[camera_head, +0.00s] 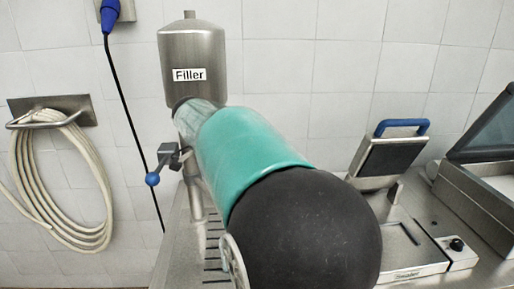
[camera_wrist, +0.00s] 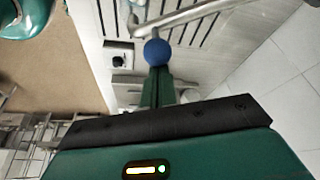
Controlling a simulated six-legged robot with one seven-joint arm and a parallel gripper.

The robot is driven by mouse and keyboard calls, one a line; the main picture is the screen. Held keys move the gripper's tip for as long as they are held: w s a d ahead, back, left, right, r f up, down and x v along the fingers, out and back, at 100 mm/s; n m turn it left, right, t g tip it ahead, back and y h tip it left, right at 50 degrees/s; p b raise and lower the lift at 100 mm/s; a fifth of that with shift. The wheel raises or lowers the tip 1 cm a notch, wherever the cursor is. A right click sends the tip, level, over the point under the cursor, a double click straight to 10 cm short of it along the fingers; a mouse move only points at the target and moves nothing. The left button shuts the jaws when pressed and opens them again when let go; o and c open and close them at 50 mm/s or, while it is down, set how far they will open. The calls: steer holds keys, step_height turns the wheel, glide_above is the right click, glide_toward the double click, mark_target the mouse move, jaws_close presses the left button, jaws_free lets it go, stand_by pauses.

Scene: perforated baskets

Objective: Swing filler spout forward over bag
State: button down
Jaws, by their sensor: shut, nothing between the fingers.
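The steel filler tank (camera_head: 190,75), labelled "Filler", stands against the tiled wall in the head view. Below it, a lever with a blue ball knob (camera_head: 153,179) sticks out left from a dark valve block. In the wrist view a blue ball (camera_wrist: 157,52) lies just beyond my gripper (camera_wrist: 157,72), in front of a steel tube (camera_wrist: 195,14). My gripper's green fingers are together and empty; I cannot tell whether they touch the ball. My arm hides the middle of the head view, including my gripper. I cannot make out the spout's outlet or a bag.
A sealer (camera_head: 405,262) with a blue-handled lid (camera_head: 400,128) stands on the steel bench to the right, beside another lidded machine (camera_head: 490,175). A slotted drain plate (camera_head: 214,255) lies below the filler. A coiled hose (camera_head: 60,185) and a black cable (camera_head: 130,120) hang on the left wall.

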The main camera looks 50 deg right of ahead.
steer(key=shift+w+a, duration=0.15)
steer(key=shift+a, duration=0.3)
steer(key=shift+d, duration=0.1)
steer(key=s+d+r, duration=0.2)
steer(key=d, duration=0.2)
steer(key=v, duration=0.8)
steer(key=shift+w+a+r, duration=0.2)
steer(key=shift+w+r, duration=0.15)
